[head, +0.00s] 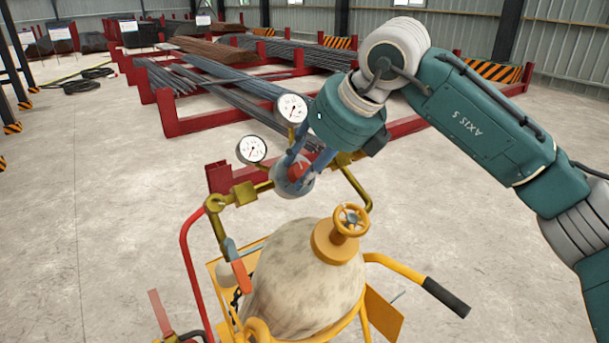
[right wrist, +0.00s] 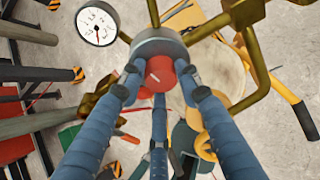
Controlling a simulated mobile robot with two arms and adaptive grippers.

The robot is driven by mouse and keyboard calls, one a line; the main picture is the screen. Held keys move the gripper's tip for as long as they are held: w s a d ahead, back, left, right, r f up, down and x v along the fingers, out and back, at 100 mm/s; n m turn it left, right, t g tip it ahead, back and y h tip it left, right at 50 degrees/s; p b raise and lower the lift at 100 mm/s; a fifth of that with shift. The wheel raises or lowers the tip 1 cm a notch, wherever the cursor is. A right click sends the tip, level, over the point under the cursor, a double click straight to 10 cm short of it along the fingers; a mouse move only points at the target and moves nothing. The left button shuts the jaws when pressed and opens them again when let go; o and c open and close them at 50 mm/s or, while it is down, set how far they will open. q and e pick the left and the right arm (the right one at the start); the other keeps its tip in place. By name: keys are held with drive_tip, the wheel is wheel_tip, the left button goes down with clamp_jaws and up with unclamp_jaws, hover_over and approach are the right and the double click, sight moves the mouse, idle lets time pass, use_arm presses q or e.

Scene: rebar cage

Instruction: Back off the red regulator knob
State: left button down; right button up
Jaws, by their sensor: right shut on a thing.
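The red regulator knob (right wrist: 159,75) sits on the round grey regulator body (right wrist: 158,42) and carries a pale mark on its face. In the head view the knob (head: 298,171) is partly covered by blue fingers. My right gripper (head: 296,168) comes down from the upper right. In the right wrist view its blue fingers (right wrist: 157,85) close around the knob. Two round white gauges (head: 292,107) and (head: 252,149) stand on the brass pipework by the regulator. My left gripper is not in view.
A pale gas cylinder (head: 300,270) with a brass handwheel (head: 351,220) stands in a yellow cart (head: 385,312) below the regulator. A black-gripped handle (head: 446,297) sticks out to the right. Red racks (head: 215,122) with steel bars stand behind. The floor at left is mostly clear.

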drive_tip(key=n+b, duration=0.1)
drive_tip(key=n+h+b, duration=0.1)
drive_tip(key=n, duration=0.1)
drive_tip(key=shift+s+f, duration=0.15)
drive_tip(key=shift+f, duration=0.2)
drive_tip(key=n+t+b, duration=0.1)
drive_tip(key=n+b, duration=0.1)
drive_tip(key=n, duration=0.1)
drive_tip(key=shift+n+h, duration=0.3)
drive_tip(key=shift+h, duration=0.1)
drive_tip(key=n+t+b, duration=0.1)
drive_tip(key=n+b, duration=0.1)
drive_tip(key=n, duration=0.1)
drive_tip(key=n+b, duration=0.2)
drive_tip(key=shift+s+n+t+h, duration=0.1)
drive_tip(key=shift+n+t+h, duration=0.3)
drive_tip(key=n+b, duration=0.1)
drive_tip(key=n, duration=0.2)
drive_tip(key=n+t+b, duration=0.1)
drive_tip(key=n+b, duration=0.1)
drive_tip(key=shift+r+n+t, duration=0.1)
drive_tip(key=shift+n+t, duration=0.2)
drive_tip(key=shift+n, duration=0.1)
drive_tip(key=shift+r+n+t+y+b, duration=0.15)
drive_tip(key=shift+n+t+y+b, duration=0.2)
drive_tip(key=shift+n+b, duration=0.75)
drive_tip(key=shift+n, duration=0.3)
drive_tip(key=shift+r, duration=0.15)
drive_tip(key=o, duration=1.1)
